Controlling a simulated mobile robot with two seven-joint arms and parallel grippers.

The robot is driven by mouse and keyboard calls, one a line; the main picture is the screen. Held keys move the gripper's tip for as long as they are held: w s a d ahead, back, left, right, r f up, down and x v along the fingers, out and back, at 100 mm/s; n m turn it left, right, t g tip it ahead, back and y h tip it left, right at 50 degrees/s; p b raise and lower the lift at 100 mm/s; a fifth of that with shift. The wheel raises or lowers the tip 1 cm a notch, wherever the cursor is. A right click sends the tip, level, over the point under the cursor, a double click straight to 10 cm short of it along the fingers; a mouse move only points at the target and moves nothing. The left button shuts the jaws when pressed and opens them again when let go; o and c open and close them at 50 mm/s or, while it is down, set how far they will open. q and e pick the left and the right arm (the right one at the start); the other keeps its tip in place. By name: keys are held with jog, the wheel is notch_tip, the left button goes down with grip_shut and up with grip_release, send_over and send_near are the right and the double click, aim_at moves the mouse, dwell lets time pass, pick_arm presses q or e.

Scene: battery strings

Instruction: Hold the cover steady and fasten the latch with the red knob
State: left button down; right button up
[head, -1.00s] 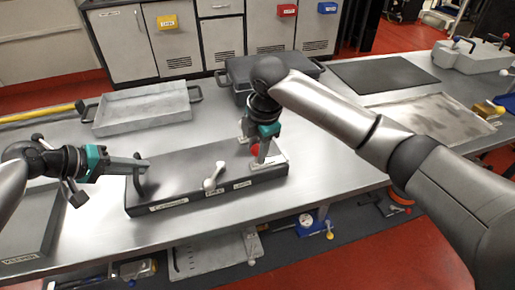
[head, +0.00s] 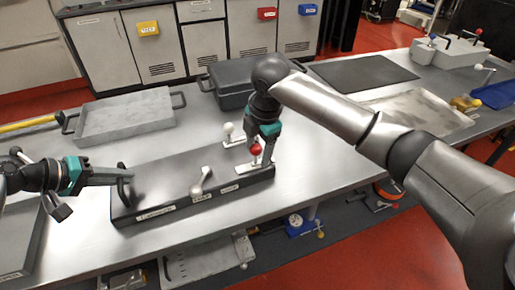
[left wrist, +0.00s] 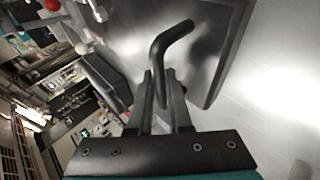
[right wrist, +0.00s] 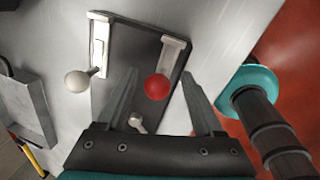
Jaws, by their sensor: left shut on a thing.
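The dark grey cover (head: 165,180) lies flat on the bench, with labels along its front edge. My left gripper (head: 122,173) is shut on the black handle at its left end; the handle (left wrist: 163,70) shows between the fingers in the left wrist view. The latch with the red knob (head: 256,150) sits on a pale plate (head: 238,169) at the cover's right end. My right gripper (head: 268,153) points down there, its fingers spread. In the right wrist view the red knob (right wrist: 157,87) shows between the open fingers, with gaps either side.
A second latch with a white knob (head: 229,128) stands behind the red one. A white-knobbed lever (head: 200,183) is at the cover's front middle. A grey tray (head: 125,120) and a dark case (head: 228,85) stand behind. A black mat (head: 362,73) lies at the right.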

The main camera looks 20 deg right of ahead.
pick_arm(q)
jog(key=shift+s+a+f, duration=0.15)
jog(key=shift+s+f, duration=0.1)
jog(key=shift+f, duration=0.4)
pick_arm(e)
jog(key=shift+a, duration=0.1)
notch_tip(320, 180, up, 12)
jog(key=s, duration=0.2)
jog(key=shift+s+d, duration=0.2)
jog(key=shift+d, duration=0.15)
pick_arm(q)
jog(key=c, duration=1.1)
grip_release()
jog(key=o, duration=0.3)
jog(key=shift+w+r, duration=0.1)
pick_arm(e)
jog(key=shift+f, duration=0.1)
pick_arm(q)
jog(key=shift+o, duration=0.2)
jog(key=shift+r, duration=0.1)
pick_arm(e)
jog(key=shift+w, duration=0.1)
